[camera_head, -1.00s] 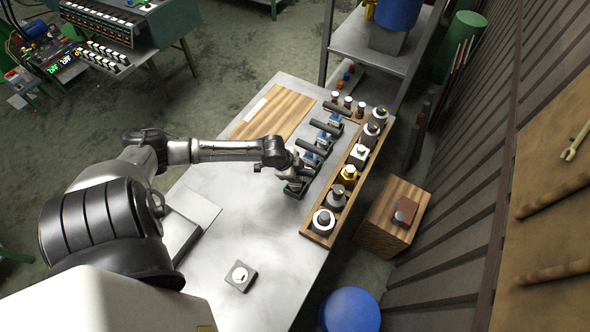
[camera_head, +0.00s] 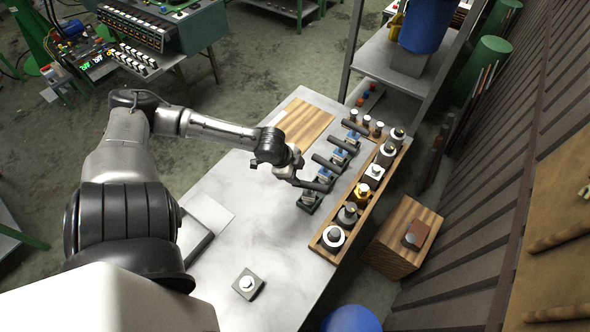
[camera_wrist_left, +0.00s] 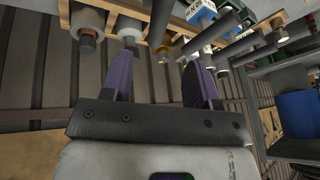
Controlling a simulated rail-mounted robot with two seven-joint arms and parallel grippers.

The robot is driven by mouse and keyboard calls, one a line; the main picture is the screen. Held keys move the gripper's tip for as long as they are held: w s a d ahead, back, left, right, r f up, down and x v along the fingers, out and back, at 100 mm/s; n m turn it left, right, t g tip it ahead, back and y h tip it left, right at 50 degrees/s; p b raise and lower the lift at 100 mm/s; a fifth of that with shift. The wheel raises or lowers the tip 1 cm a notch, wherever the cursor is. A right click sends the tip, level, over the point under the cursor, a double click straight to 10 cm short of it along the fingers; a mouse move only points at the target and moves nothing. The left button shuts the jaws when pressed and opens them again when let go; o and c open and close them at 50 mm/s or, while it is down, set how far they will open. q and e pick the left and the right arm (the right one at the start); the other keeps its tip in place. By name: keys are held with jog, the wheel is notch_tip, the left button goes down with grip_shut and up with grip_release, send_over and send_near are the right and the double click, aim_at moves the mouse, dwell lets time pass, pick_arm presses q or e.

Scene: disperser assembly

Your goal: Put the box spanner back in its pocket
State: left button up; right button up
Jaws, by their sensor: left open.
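My left gripper (camera_head: 306,182) is over the near end of a row of small devices, and its jaws are open. In the left wrist view its two purple-padded fingers (camera_wrist_left: 158,84) stand apart with nothing visibly held between them. Beyond them show a dark bar (camera_wrist_left: 159,20) and a wooden rack (camera_wrist_left: 178,45). In the head view the rack (camera_head: 322,250) holds a row of round and block-shaped parts. I cannot pick out the box spanner or its pocket with certainty. My right gripper is out of view.
Dark bars (camera_head: 326,162) lie across blue-and-white devices left of the rack. A small square block with a round top (camera_head: 248,284) stands on the metal table (camera_head: 240,235). A wooden board (camera_head: 303,122) lies at the back. The table's middle is clear.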

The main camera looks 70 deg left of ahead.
pick_arm(q)
jog(key=s+d+f+n+g, duration=0.1)
jog(key=s+d+f, duration=0.25)
jog(key=d, duration=0.35)
jog(key=s+d+f+n, duration=0.1)
jog(key=s+d+f, duration=0.1)
jog(key=s+d, duration=0.4)
jog(key=s+d+r+n, duration=0.1)
jog(key=d+r, duration=0.1)
jog(key=d, duration=0.4)
jog(key=s+d+r+n, duration=0.2)
jog(key=d, duration=0.3)
jog(key=shift+d+y, duration=0.3)
jog(key=shift+d, duration=0.05)
